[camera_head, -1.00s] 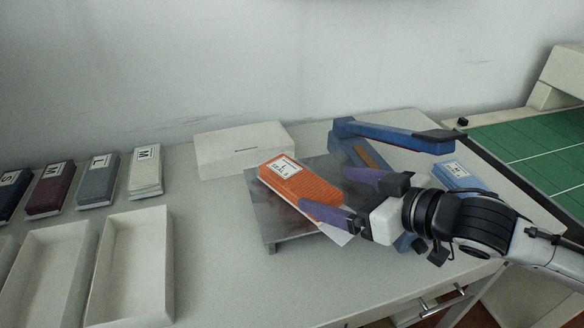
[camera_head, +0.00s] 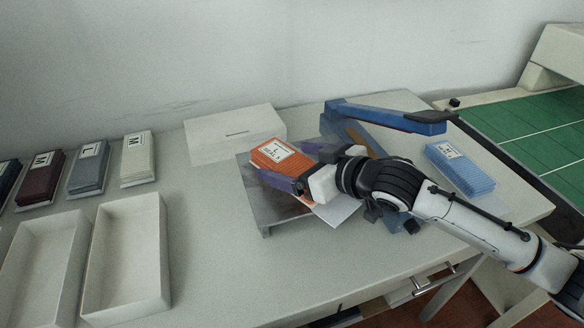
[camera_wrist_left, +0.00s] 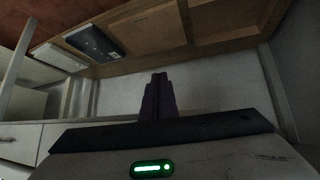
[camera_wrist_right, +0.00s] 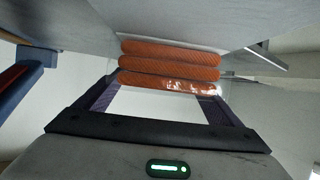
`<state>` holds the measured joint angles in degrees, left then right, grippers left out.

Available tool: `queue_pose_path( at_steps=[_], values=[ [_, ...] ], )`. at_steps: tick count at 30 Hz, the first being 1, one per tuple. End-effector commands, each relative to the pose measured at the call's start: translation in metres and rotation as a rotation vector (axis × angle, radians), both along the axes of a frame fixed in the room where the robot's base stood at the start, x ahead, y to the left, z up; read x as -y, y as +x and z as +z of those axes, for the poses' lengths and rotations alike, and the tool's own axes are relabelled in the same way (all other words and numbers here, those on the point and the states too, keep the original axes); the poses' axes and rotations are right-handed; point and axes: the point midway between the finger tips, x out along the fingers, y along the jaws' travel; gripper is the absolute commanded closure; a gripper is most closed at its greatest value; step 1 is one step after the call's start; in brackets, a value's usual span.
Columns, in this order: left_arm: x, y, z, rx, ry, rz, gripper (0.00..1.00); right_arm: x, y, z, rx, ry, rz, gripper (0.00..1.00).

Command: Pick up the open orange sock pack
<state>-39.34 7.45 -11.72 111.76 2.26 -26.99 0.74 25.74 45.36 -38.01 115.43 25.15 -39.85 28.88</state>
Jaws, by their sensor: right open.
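The orange sock pack (camera_head: 268,154) with a white L label lies on a grey metal plate (camera_head: 262,205), a white sheet or flap showing at its near end. My right gripper (camera_head: 302,168) is open, with its purple fingers on either side of the pack. In the right wrist view, the folded orange socks (camera_wrist_right: 170,65) lie ahead of the open fingers (camera_wrist_right: 160,100), with the white flap between them. I cannot tell whether the fingers touch the pack. My left gripper shows only in the left wrist view, its purple fingers (camera_wrist_left: 158,95) together and empty.
A blue arm-like tool (camera_head: 385,113) stands behind the plate. A blue pack (camera_head: 458,168) lies to the right, a white box (camera_head: 235,132) behind. Several sock packs and white trays (camera_head: 126,255) are at left. A green gridded surface (camera_head: 535,135) is at far right.

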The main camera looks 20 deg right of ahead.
Motion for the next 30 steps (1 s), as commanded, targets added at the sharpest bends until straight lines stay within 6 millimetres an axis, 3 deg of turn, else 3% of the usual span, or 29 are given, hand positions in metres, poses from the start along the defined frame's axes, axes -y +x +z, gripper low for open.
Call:
queue_pose_path(
  at_steps=[4, 12, 14, 22, 30],
  values=[
    [0.0, 0.004, 0.002, 0.007, 0.0, 0.001, 1.0, 0.0, 0.0, 0.0, 0.0, 0.0, 0.0, 0.12],
    [-0.001, 0.004, 0.002, 0.008, 0.001, 0.001, 1.0, 0.0, -0.001, 0.0, 0.0, 0.0, 0.001, 0.57],
    [-0.001, 0.004, 0.002, 0.007, 0.001, 0.001, 1.0, 0.0, 0.0, 0.001, 0.002, 0.001, 0.001, 0.64],
    [-0.001, 0.002, 0.003, 0.004, 0.001, 0.001, 1.0, 0.0, 0.0, 0.01, 0.005, 0.002, 0.001, 0.64],
    [-0.002, 0.001, 0.009, 0.006, -0.001, 0.005, 1.0, 0.0, 0.0, 0.063, 0.008, 0.001, 0.001, 0.64]
  ],
)
